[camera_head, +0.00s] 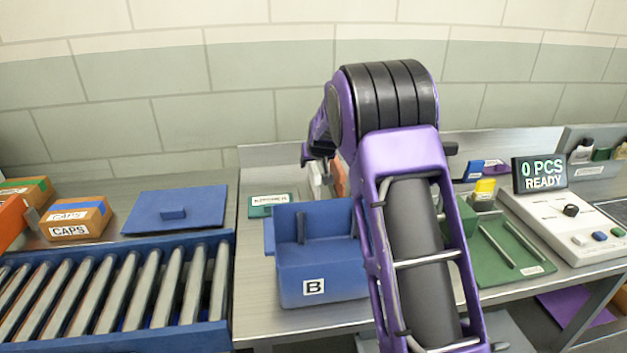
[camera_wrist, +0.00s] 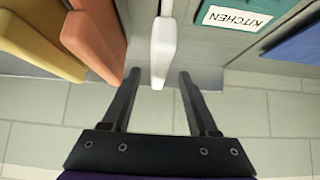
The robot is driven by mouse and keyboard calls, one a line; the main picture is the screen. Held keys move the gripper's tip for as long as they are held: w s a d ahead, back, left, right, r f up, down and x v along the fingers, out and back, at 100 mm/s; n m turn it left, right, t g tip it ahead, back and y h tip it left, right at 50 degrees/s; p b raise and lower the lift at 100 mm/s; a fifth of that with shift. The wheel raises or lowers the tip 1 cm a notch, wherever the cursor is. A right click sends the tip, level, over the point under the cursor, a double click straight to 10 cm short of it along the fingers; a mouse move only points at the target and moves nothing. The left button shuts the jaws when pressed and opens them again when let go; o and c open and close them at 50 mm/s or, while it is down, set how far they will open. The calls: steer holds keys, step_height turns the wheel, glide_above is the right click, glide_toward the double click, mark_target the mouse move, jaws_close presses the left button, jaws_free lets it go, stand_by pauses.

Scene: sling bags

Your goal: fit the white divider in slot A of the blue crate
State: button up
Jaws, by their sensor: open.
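The white divider (camera_wrist: 163,45) stands out between the two open fingers of my gripper (camera_wrist: 158,74) in the wrist view, with a gap on each side. In the head view a small part of the white divider (camera_head: 315,177) shows below my gripper (camera_head: 318,158), behind the blue crate. The blue crate (camera_head: 322,285) stands on the bench with a label B on its front. A dark upright rib shows inside it. My arm covers its right part, and I cannot see a label A.
An orange divider (camera_wrist: 95,42) and a yellow one (camera_wrist: 40,45) stand left of the white one in the wrist view. A green KITCHEN plate (camera_wrist: 240,12) lies to the right. A roller conveyor (camera_head: 120,290) and a green tray (camera_head: 510,250) flank the crate.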

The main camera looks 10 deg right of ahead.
steer(key=shift+x, duration=2.65)
steer(key=shift+d, duration=0.1)
jaws_close()
